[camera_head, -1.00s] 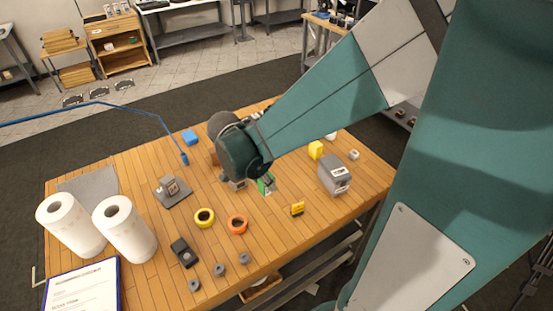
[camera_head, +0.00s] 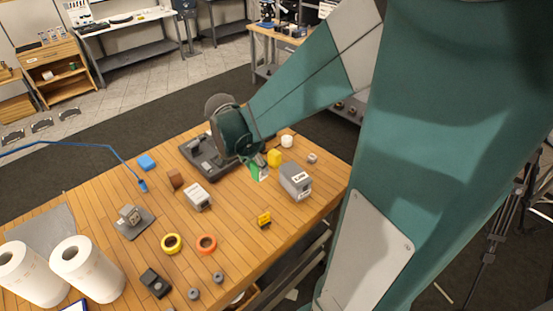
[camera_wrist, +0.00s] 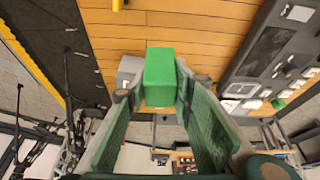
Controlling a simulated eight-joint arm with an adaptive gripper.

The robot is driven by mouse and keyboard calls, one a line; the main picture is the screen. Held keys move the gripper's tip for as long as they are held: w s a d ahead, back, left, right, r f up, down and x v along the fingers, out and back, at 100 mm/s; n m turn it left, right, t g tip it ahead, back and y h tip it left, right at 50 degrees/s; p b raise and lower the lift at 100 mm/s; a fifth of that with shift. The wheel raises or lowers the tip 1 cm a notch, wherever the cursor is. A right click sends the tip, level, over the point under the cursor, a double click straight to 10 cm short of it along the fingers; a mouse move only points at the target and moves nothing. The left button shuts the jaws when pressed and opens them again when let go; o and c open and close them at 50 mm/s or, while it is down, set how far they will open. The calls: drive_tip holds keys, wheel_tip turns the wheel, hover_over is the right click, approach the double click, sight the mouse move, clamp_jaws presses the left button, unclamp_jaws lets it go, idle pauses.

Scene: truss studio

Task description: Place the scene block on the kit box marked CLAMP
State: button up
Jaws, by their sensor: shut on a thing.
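A green block (camera_wrist: 160,75) is held between the two fingers of my gripper (camera_wrist: 160,100) in the wrist view. In the head view, the block (camera_head: 259,173) shows partly below my gripper (camera_head: 262,162), above the wooden table. A grey box (camera_head: 297,181) with a white label stands just right of the block; the label seems to end in "LAMP", but is small. A second grey box (camera_head: 197,196) with a label I cannot read stands to the left. In the wrist view a grey box (camera_wrist: 129,68) shows beside and partly behind the block.
A yellow block (camera_head: 274,157) stands close behind the held block, with a white cylinder (camera_head: 287,141) beyond. A dark device (camera_head: 200,155) lies behind my gripper. Tape rolls (camera_head: 206,244), a small yellow sign (camera_head: 264,219) and paper towel rolls (camera_head: 85,265) stand nearer. Bare table lies between.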

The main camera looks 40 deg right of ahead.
wheel_tip(320, 180, up, 5)
drive_tip(key=p, duration=0.1)
hover_over(295, 172)
drive_tip(key=shift+s+r+m, duration=0.15)
drive_tip(key=shift+r+m, duration=0.05)
drive_tip(key=shift+m, duration=0.1)
drive_tip(key=shift+f, duration=2.9)
drive_tip(key=shift+f, duration=2.1)
drive_tip(key=shift+f, duration=0.2)
drive_tip(key=o, duration=0.9)
drive_tip(key=shift+r, duration=0.25)
